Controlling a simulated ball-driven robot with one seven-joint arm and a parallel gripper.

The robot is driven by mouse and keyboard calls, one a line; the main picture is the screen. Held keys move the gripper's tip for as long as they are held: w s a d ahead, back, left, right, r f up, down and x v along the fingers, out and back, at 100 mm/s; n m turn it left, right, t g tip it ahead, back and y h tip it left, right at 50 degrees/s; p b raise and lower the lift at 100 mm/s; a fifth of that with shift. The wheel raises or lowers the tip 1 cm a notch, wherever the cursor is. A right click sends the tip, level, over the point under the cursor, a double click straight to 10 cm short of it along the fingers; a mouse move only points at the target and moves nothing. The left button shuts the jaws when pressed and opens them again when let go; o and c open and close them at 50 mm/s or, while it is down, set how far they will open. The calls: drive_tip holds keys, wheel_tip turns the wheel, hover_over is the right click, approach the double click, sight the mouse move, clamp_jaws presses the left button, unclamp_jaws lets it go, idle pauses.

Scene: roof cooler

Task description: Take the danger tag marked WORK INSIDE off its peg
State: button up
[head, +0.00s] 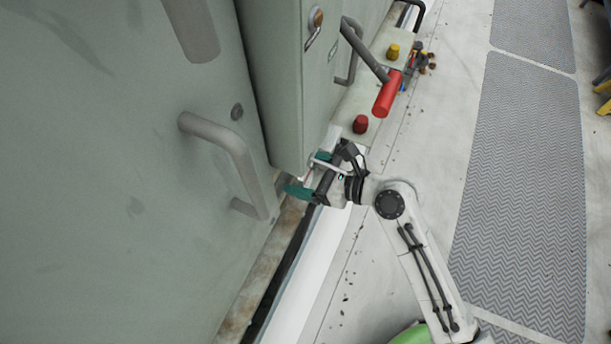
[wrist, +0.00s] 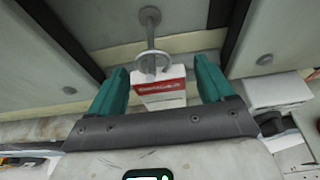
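The tag (wrist: 160,92), white with a red band, hangs by a pale ring (wrist: 152,63) from a grey peg (wrist: 150,32) in the wrist view. Its lettering is too small to read. My gripper (wrist: 160,74) is open, with one teal finger on each side of the tag. A gap shows between each finger and the tag, so nothing is held. In the head view my gripper (head: 309,175) is beside the lower edge of the grey cabinet, where the tag is mostly hidden.
A grey cabinet (head: 285,90) and a large panel with a handle (head: 225,150) stand left of my arm. A red-gripped lever (head: 387,94), a red knob (head: 361,124) and a yellow knob (head: 393,52) are beyond my gripper. Grey walkway mats (head: 525,180) lie on the right.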

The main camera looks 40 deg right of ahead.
drive_tip(key=c, duration=1)
drive_tip(key=shift+o, duration=0.2)
drive_tip(key=shift+r, duration=0.1)
drive_tip(key=shift+r, duration=0.55)
drive_tip(key=s+d, duration=0.4)
drive_tip(key=s, duration=0.3)
drive_tip(key=s+d+b, duration=0.1)
drive_tip(key=s+d, duration=0.4)
drive_tip(key=s, duration=0.3)
drive_tip(key=shift+s+r, duration=0.3)
drive_tip(key=shift+r+p, duration=0.45)
drive_tip(key=shift+p, duration=0.55)
